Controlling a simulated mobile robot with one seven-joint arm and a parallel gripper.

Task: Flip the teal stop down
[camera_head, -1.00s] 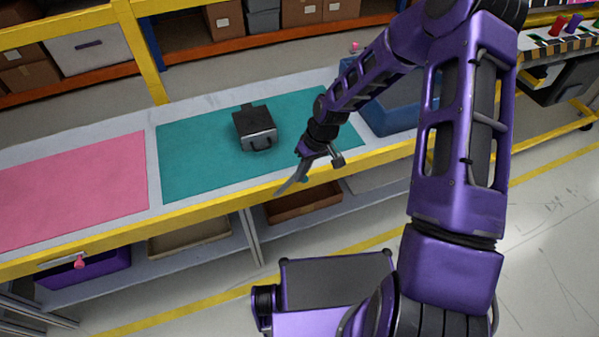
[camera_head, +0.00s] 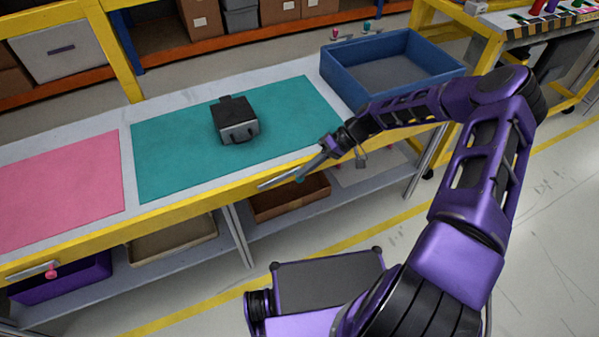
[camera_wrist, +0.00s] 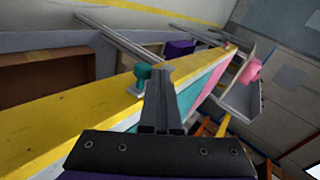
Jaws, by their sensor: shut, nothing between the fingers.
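The teal stop (camera_head: 300,179) shows as a small teal knob at the bench's yellow front edge (camera_head: 196,210), partly covered by my gripper. In the wrist view its rounded teal knob (camera_wrist: 142,73) is just left of my fingers, against the yellow edge; I cannot tell if they touch. My gripper (camera_head: 264,186) is shut and empty, its fingers lying along the front edge and pointing left. The shut fingers also show in the wrist view (camera_wrist: 161,72). The stop's mount is mostly hidden.
A grey-black module (camera_head: 236,121) sits on the teal mat (camera_head: 175,160), left of a blue tray (camera_head: 350,92). A pink mat (camera_head: 60,190) lies farther left. A pink stop (camera_head: 52,272) hangs at the front edge. Bins stand on the shelf below.

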